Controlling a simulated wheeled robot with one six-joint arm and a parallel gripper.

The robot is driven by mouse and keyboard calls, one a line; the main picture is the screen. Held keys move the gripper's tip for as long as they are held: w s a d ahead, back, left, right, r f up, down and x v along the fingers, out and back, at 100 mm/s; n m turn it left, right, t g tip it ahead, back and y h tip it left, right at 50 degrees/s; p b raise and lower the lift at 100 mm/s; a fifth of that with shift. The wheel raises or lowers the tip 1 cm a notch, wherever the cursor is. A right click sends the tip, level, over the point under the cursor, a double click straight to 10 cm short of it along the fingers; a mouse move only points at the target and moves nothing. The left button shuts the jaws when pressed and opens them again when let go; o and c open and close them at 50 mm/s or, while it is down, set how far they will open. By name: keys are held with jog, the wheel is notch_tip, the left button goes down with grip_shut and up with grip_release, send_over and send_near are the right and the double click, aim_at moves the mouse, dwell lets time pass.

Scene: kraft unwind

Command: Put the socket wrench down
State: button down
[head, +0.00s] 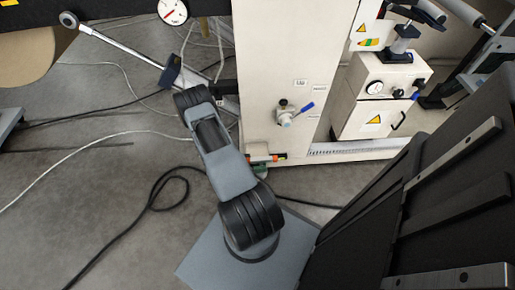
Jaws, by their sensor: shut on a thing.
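The socket wrench (118,43) is a long, thin silver bar at the upper left. Its round dark head (69,20) points to the upper left, and its other end meets my gripper (173,71) at the far end of my arm. My gripper is shut on this near end and holds the wrench out to the left. The fingers are small and partly hidden by my arm, so the exact grip does not show. The wrench appears above the grey floor, but its height cannot be told.
A cream machine cabinet (270,75) with a blue-handled valve (305,108) stands just right of my gripper. A control box (385,85) with a gauge is farther right. A brown roll (25,57) is at the left edge. Cables (152,195) cross the otherwise open floor (75,165).

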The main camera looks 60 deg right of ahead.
jog(key=w+d+b, duration=0.4)
jog(key=w+d, duration=0.5)
jog(key=d, duration=0.4)
jog(key=shift+w+d+f+b, duration=0.15)
jog(key=shift+f+b, duration=0.75)
jog(key=shift+f, duration=0.85)
jog(key=shift+w+f+b, duration=0.15)
jog(key=shift+f+b, duration=0.7)
jog(key=shift+f, duration=0.85)
jog(key=shift+f, duration=0.2)
jog(key=c, duration=1.2)
grip_release()
jog(key=shift+o, duration=0.2)
